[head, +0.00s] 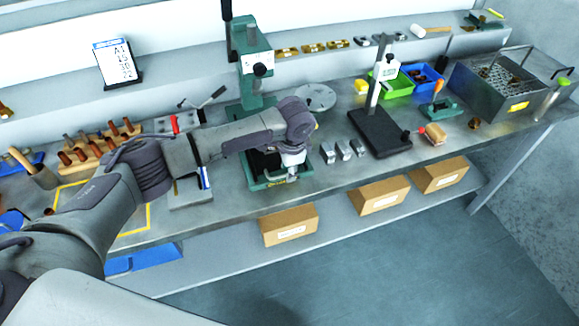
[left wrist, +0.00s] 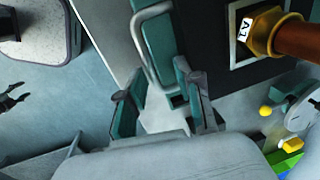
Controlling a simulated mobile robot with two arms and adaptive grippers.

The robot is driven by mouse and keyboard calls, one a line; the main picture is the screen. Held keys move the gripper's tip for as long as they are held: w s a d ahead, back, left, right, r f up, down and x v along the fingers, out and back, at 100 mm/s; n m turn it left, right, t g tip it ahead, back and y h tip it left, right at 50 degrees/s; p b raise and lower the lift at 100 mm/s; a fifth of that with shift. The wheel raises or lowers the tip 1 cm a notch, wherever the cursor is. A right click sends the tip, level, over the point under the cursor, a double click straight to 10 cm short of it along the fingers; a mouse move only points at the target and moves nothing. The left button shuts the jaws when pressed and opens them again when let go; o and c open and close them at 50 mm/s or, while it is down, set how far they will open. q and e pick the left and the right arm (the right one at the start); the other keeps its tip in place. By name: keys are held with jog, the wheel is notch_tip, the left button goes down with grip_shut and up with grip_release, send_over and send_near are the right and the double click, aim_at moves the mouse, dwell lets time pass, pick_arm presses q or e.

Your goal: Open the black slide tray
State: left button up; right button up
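The black slide tray (head: 262,164) sits in the green base of the press (head: 253,85), partly hidden by my left arm. In the left wrist view the tray is a dark surface (left wrist: 214,38) with a green front edge. Its pale grey bar handle (left wrist: 151,58) stands out from that edge. My left gripper (left wrist: 160,95) has its two fingers apart, with the lower end of the handle near the space between the fingertips. I cannot tell whether they touch. In the head view the left gripper (head: 291,158) is above the handle (head: 285,178).
A copper-coloured cylinder with a brass collar (left wrist: 262,35) stands over the tray beside a label A1. Small metal blocks (head: 343,150) and a black-based stand (head: 380,133) are right of the press. Cardboard boxes (head: 289,226) sit on the shelf below. The floor in front is clear.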

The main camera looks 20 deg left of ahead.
pick_arm(q)
jog(key=shift+r, duration=0.1)
jog(key=shift+s+d+r, duration=0.2)
jog(key=shift+d+r, duration=0.05)
jog(key=shift+r, duration=0.35)
notch_tip(320, 180, up, 11)
jog(key=s, duration=0.1)
jog(key=shift+s+d+f, duration=0.15)
jog(key=shift+d+f, duration=0.05)
jog(key=shift+d, duration=0.15)
pick_arm(e)
jog(key=shift+s+d, duration=0.4)
jog(key=shift+s, duration=0.25)
